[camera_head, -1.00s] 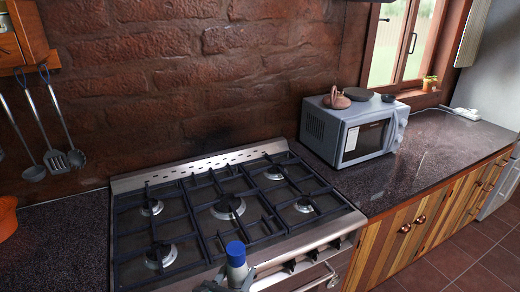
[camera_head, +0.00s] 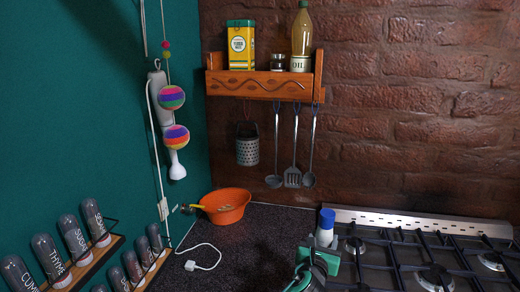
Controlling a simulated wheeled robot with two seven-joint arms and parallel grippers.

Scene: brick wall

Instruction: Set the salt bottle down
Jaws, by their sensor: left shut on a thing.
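The salt bottle (camera_head: 325,232), pale with a blue cap, stands out upright near the bottom of the head view. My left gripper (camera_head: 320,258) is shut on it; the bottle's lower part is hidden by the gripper. In the picture, the bottle overlaps the border between the dark speckled counter (camera_head: 262,236) and the left edge of the gas stove (camera_head: 400,268). How high it is above them I cannot tell. My right gripper is not in view.
An orange bowl (camera_head: 226,207) sits at the counter's back corner. A white cable (camera_head: 205,250) lies on the counter's left. Labelled spice jars (camera_head: 75,240) line the teal wall. A wooden shelf (camera_head: 262,84) with hanging utensils is above. Counter between bowl and gripper is clear.

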